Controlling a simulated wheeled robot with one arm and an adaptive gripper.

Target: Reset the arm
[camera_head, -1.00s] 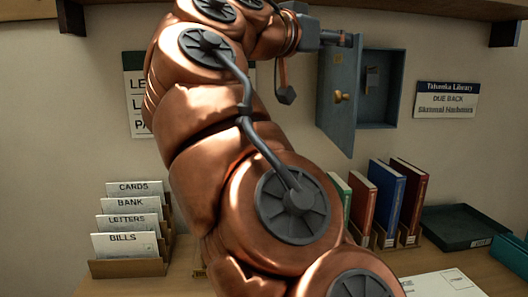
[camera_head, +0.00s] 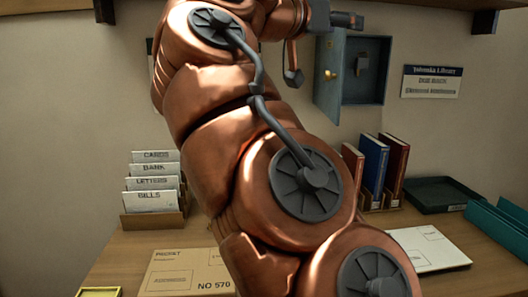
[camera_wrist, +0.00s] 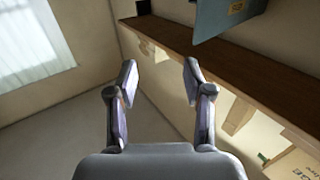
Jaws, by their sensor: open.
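My gripper (camera_wrist: 160,82) is open and empty in the wrist view, with its two fingers apart and nothing between them. In the head view my copper-coloured arm rises through the middle of the picture, and the gripper end (camera_head: 345,20) is at the top, above the small wall cabinet. The blue-grey wall cabinet (camera_head: 389,70) has its door (camera_head: 328,75) standing open, with a brass knob on it. My gripper looks apart from the cabinet in the head view.
A card sorter (camera_head: 155,221), upright books (camera_head: 372,165), a dark tray (camera_head: 433,194), a teal tray (camera_head: 500,228) and papers (camera_head: 430,247) sit on the desk (camera_head: 120,250). In the wrist view, a wooden shelf (camera_wrist: 215,62) runs along the wall.

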